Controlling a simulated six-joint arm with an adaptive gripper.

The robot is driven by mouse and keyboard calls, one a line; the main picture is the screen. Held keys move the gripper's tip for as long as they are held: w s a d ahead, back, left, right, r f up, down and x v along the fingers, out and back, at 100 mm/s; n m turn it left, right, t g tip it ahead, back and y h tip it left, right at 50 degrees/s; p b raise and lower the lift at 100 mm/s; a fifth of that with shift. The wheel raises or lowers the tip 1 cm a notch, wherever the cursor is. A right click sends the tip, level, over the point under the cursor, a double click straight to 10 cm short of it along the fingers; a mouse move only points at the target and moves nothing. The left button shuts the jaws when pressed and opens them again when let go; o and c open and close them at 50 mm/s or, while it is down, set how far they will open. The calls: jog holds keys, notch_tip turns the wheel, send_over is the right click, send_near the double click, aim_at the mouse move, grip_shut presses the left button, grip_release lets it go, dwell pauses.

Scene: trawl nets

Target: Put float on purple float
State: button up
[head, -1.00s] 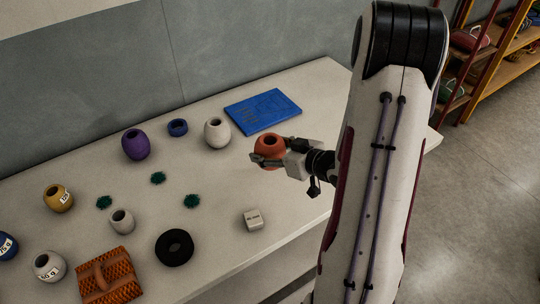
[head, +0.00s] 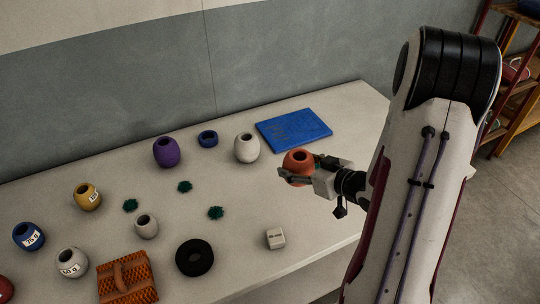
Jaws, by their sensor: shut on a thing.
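An orange-red float (head: 298,160) with a dark hole in its top is held between the fingers of my gripper (head: 296,177), at the right part of the table. My gripper is shut on it. The float looks upright; I cannot tell for sure how high it is above the table. The purple float (head: 166,153) stands upright at the back of the table, left of my gripper, its top hole bare. Two other objects, a blue ring and a white float, stand between them.
The blue ring (head: 208,138), white float (head: 246,148) and blue book-like slab (head: 293,130) line the back. A black ring (head: 194,258), small white block (head: 275,238), orange ribbed piece (head: 127,278) and several labelled floats (head: 88,196) lie in front and left. Green tufts (head: 215,212) dot the middle.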

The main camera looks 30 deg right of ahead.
jog(key=w+a+r+n+g+y, duration=0.15)
jog(key=w+a+n+y, duration=0.25)
jog(key=w+a, duration=0.85)
jog(key=w+a+r+n+g+y, duration=0.1)
jog(key=w+a+n+g+y, duration=0.2)
jog(key=w+a, duration=1)
jog(key=w+a+r+m+t+h, duration=0.2)
jog(key=w+a+r, duration=0.4)
jog(key=w+r, duration=0.1)
jog(key=shift+w+a+r, duration=0.3)
jog(key=shift+w+r, duration=0.05)
jog(key=shift+w, duration=0.4)
jog(key=shift+t, duration=0.25)
jog(key=shift+f, duration=3.15)
